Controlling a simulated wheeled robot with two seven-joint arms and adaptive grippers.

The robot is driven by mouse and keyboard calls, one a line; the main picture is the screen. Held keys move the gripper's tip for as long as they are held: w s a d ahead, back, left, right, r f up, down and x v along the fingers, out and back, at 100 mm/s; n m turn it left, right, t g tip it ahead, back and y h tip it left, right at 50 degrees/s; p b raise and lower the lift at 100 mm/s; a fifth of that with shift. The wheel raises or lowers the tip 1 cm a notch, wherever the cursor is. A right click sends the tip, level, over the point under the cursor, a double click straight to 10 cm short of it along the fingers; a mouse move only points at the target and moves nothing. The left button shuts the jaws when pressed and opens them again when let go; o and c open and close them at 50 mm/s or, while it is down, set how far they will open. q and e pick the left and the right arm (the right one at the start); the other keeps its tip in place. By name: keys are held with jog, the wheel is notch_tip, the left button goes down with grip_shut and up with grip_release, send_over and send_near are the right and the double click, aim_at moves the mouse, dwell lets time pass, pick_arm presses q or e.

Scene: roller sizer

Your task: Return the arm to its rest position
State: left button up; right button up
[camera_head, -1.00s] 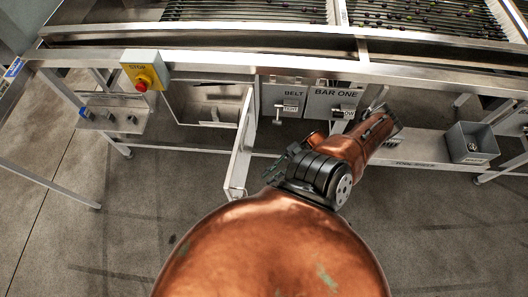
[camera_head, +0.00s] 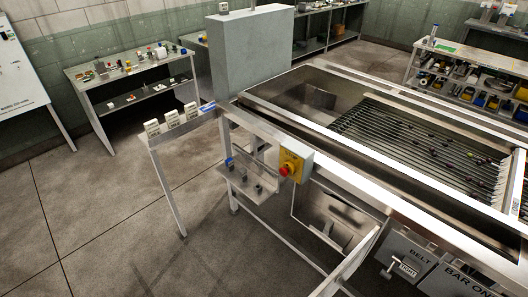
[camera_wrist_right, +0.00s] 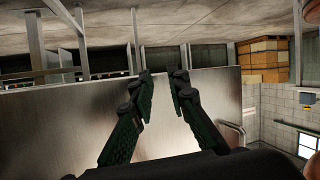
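In the right wrist view my right gripper (camera_wrist_right: 163,77) has its two dark fingers apart, with nothing between them. A broad metal panel (camera_wrist_right: 75,115) lies behind the fingers; I cannot tell how far off it is. Neither of my arms shows in the head view, and my left gripper is not in any current view. The roller sizer (camera_head: 420,150) spans the right side of the head view, with dark round items on its bars. Below its front rail are the grey BELT box (camera_head: 408,258) and the BAR ONE box (camera_head: 455,283), which is cut by the frame's edge.
A yellow box with a red stop button (camera_head: 290,168) sits on the sizer's front rail. A workbench (camera_head: 135,72) with small items stands at the back left, and a shelf unit (camera_head: 470,78) at the back right. The floor (camera_head: 100,215) at the left is clear.

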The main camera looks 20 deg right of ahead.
jog(key=s+d+f+m+g+h, duration=0.1)
jog(key=s+f+m+g+h, duration=0.2)
jog(key=f, duration=0.8)
jog(key=s+d+f+m+g+h, duration=0.1)
jog(key=s+f+m+h, duration=0.3)
jog(key=f, duration=0.8)
jog(key=s+a+f+g, duration=0.3)
jog(key=s+a+f, duration=0.1)
jog(key=s, duration=0.4)
jog(key=s+a+f+m+g+h, duration=0.1)
jog(key=s+a+f+g, duration=0.2)
jog(key=s+a, duration=0.4)
jog(key=shift+s+a+f+h, duration=0.25)
jog(key=shift+s+f, duration=0.55)
jog(key=shift+s, duration=0.4)
jog(key=shift+d, duration=0.1)
